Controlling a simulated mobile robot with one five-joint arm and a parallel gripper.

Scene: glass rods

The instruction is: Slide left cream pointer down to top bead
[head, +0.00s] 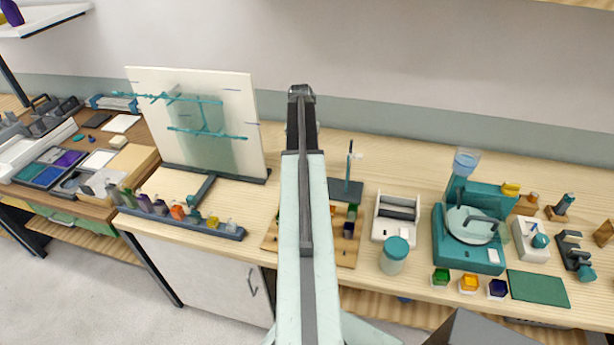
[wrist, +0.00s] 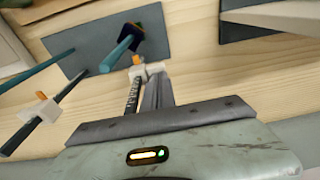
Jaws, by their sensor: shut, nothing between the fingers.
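In the wrist view a dark grey base plate (wrist: 98,45) carries teal rods. One teal rod (wrist: 120,52) stands by a dark bead with orange and green edges (wrist: 148,18). A cream pointer (wrist: 45,110) with an orange mark sits on a thin rod at the left, apart from my gripper. Another cream piece (wrist: 151,68) with an orange tab lies right at my fingertips; contact cannot be told. My gripper (wrist: 150,82) is shut and empty. In the head view my gripper (head: 300,95) is up at the arm's end; the rod stand (head: 346,190) is to its right.
A cream board with teal glass rods (head: 240,110) stands left. A wooden tray with beads (head: 348,255) lies partly hidden behind my arm. A white device (head: 395,218), a teal-lidded jar (head: 394,262) and a teal machine (head: 450,250) stand right.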

